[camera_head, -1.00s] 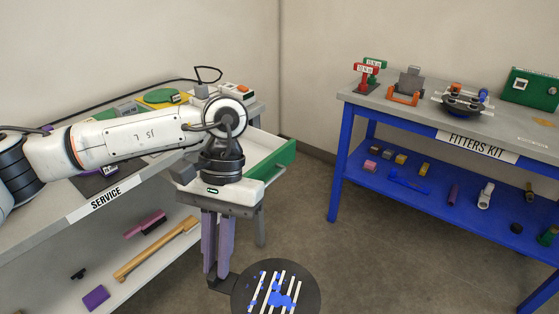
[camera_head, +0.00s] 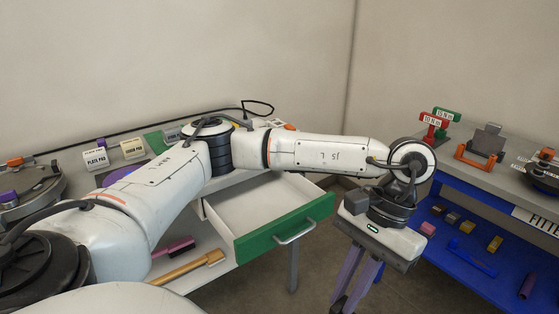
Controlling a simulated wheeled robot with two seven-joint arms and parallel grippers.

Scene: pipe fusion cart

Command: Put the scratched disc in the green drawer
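The green drawer (camera_head: 262,240) under the service bench is pulled open. Its white inside looks empty where I can see it, and a pale handle is on its green front. My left gripper (camera_head: 350,296) points down to the right of the drawer, beyond its front corner. Its purple fingers run off the bottom edge. A dark piece shows at the fingers, matching the handle of the dark disc held there a second ago; the disc itself is below the picture. My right gripper is out of view.
The service bench (camera_head: 75,185) carries a round machine (camera_head: 28,188) and labelled pads (camera_head: 96,158). A wooden-handled tool (camera_head: 200,268) lies on its lower shelf. The blue fitters' bench (camera_head: 490,245) stands at right, close to my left gripper.

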